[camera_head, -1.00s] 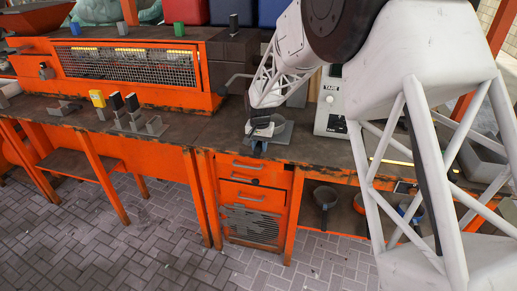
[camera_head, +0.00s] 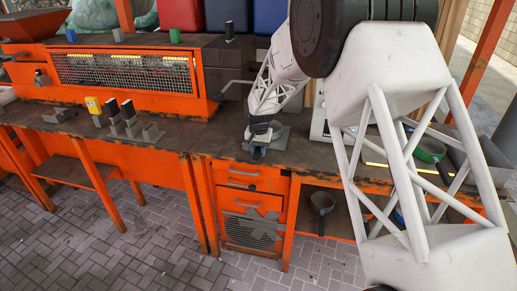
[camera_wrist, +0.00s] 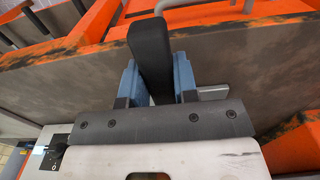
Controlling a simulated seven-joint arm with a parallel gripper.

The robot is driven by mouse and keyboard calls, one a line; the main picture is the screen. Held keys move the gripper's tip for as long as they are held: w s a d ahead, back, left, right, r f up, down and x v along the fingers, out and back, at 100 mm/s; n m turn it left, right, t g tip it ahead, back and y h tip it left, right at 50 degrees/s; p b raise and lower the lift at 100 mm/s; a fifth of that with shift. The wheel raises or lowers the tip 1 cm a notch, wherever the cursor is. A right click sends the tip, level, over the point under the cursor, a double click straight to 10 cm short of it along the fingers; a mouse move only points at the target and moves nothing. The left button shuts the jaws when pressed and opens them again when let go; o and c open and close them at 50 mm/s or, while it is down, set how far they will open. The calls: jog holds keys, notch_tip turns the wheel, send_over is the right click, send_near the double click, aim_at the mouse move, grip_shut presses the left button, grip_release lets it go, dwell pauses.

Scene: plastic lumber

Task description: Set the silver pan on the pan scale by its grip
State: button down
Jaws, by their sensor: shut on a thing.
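My gripper (camera_wrist: 157,80) is shut on a black grip (camera_wrist: 150,42) in the wrist view, with a blue finger on each side of it. The pan belonging to this grip is not clearly visible, so I cannot tell its colour. In the head view my gripper (camera_head: 258,152) is low over the bench's front edge, above the drawers. A flat grey piece (camera_head: 279,132) lies just behind it; I cannot tell what it is. A white panel (camera_head: 319,118), seemingly the scale, stands right of the gripper, largely hidden by my arm.
A green pan (camera_head: 430,150) sits on the bench at the right, partly behind my arm. A dark pan (camera_head: 322,199) is on the lower shelf. Several upright blocks, one yellow (camera_head: 93,105), stand on the left bench. The orange drawer unit (camera_head: 250,205) is below the gripper.

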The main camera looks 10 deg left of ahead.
jog(key=shift+f, duration=0.15)
jog(key=c, duration=0.8)
grip_release()
jog(key=shift+r, duration=3.9)
jog(key=shift+d+r, duration=0.1)
